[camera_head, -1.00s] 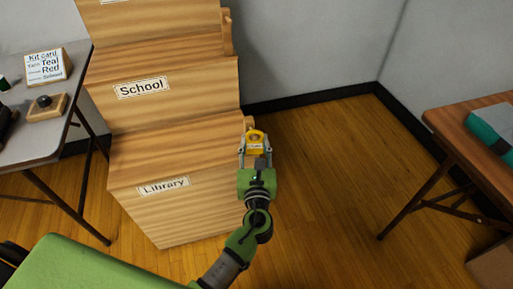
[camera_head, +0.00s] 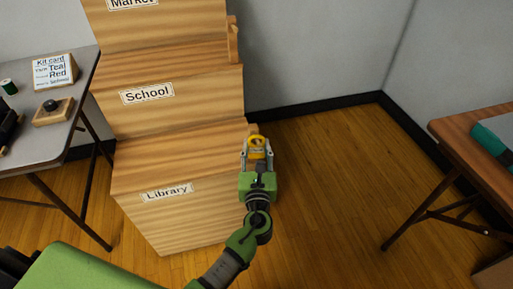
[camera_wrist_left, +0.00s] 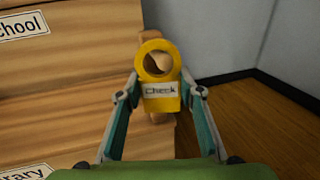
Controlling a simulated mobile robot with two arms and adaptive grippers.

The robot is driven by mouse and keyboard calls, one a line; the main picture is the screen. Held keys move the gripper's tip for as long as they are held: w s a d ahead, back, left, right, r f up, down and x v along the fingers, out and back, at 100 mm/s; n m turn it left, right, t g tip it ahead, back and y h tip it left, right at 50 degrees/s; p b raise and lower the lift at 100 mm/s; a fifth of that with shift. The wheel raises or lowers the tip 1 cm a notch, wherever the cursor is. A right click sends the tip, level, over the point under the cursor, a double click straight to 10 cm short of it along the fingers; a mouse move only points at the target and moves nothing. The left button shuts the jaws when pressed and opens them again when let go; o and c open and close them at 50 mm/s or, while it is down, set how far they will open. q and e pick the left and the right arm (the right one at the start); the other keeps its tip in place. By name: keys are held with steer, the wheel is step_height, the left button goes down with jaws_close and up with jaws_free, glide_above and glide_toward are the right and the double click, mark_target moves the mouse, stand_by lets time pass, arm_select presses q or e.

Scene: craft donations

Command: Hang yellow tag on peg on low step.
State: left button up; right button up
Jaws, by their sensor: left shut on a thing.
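The yellow tag (camera_wrist_left: 158,74), marked "Check", has a round hole at its top. My left gripper (camera_head: 257,155) is shut on the tag (camera_head: 257,143) and holds it upright at the right side of the low step (camera_head: 180,160), labelled "Library". In the left wrist view the gripper (camera_wrist_left: 160,98) has a finger on each side of the tag. A wooden peg (camera_wrist_left: 150,37) stands at the step's right side, behind the tag. Part of it shows through the hole; I cannot tell whether it passes through. My right gripper is not in view.
Higher steps labelled "School" (camera_head: 148,94) and "Market" rise behind, with another wooden peg (camera_head: 232,40) on the right side. A grey table (camera_head: 60,115) with a card stands left. A brown table (camera_head: 450,126) stands right. The floor between is clear.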

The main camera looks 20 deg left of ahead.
arm_select(q)
steer(key=o, duration=0.9)
steer(key=shift+c, duration=0.2)
